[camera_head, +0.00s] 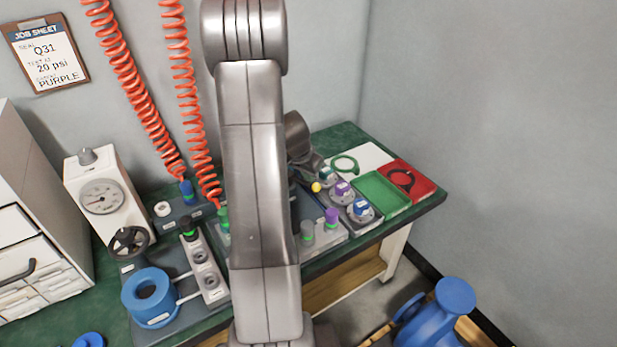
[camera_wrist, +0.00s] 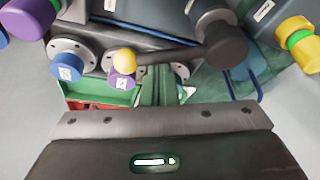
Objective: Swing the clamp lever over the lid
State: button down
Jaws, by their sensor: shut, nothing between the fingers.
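The clamp lever is a dark bar with a yellow ball knob. Its knob (camera_head: 316,187) shows just right of my arm in the head view. In the wrist view the lever (camera_wrist: 155,54) runs from the yellow knob at its left end to a dark round part (camera_wrist: 220,42) at right. I cannot tell whether that part is the pivot or the lid. My gripper (camera_wrist: 161,75) is shut and empty, its narrow fingers close to the lever below it in the picture; contact is unclear. In the head view my arm hides the gripper and most of the clamp.
Capped fittings, blue (camera_wrist: 67,65) and purple (camera_wrist: 121,86), stand close to the knob. A green tray (camera_head: 383,193) and red tray (camera_head: 430,187) lie at the bench's right. A gauge box (camera_head: 100,195) stands left. Red coiled hoses (camera_head: 135,85) hang behind.

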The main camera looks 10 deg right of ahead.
jog(key=shift+s+a+f+m+b, duration=0.2)
jog(key=shift+m+b, duration=0.2)
jog(key=shift+b, duration=0.5)
jog(key=m+b, duration=0.1)
jog(key=b, duration=0.1)
jog(key=s+a+m+g+b, duration=0.1)
jog(key=b, duration=0.1)
jog(key=shift+f+h, duration=0.15)
jog(key=shift+h, duration=0.25)
jog(key=shift+s+a+r+m+g+b, duration=0.1)
jog(key=shift+a+m+g+b, duration=0.45)
jog(key=shift+a+m, duration=1.1)
jog(key=shift+s+a+r+m+g+b, duration=0.25)
jog(key=shift+a+m+g, duration=0.6)
jog(key=shift+m, duration=1.5)
jog(key=shift+w+a+m+g+b, duration=0.15)
jog(key=shift+a+m+g+b, duration=0.4)
jog(key=shift+a+m, duration=1.15)
jog(key=shift+d, duration=0.2)
